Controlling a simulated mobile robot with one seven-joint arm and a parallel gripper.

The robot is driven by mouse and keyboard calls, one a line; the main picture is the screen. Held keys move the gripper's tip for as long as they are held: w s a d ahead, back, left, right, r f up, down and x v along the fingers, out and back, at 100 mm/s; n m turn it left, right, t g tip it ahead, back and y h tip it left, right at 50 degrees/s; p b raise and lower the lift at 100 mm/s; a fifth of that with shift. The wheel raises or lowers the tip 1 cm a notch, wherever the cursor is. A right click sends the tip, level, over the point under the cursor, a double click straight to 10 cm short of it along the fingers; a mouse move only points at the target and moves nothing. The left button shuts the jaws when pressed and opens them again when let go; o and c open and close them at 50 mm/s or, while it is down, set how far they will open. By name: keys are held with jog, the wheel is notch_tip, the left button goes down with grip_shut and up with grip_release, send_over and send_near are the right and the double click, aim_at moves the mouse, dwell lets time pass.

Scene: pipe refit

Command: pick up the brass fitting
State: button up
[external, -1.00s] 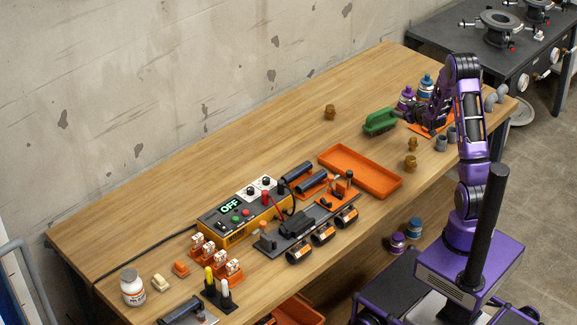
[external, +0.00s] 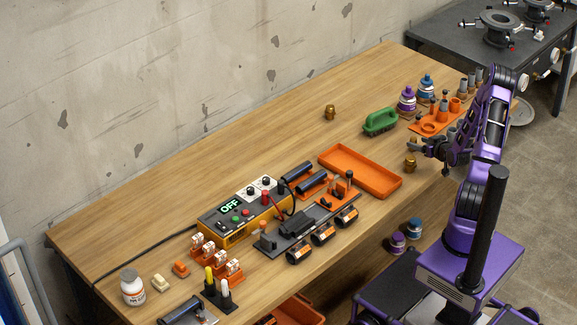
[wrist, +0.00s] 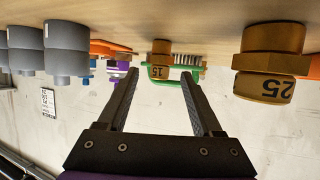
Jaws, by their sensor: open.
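One brass fitting (external: 410,165) stands on the bench just left of my gripper (external: 421,148). Another brass fitting (external: 330,112) stands farther back, alone. In the wrist view, which looks upside down, a large brass fitting marked 25 (wrist: 270,62) is close on the right. A smaller brass fitting marked 15 (wrist: 160,58) appears beyond and between the fingertips of my open gripper (wrist: 160,82). Nothing is between the fingers. In the external view my gripper is low over the bench's right end and covers the place of the smaller fitting.
Grey pipe fittings (wrist: 68,45) are close on the wrist view's left. An empty orange tray (external: 360,172) lies left of my gripper.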

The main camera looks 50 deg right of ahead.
aim_at(413, 141)
jog(key=x, duration=0.4)
grip_shut()
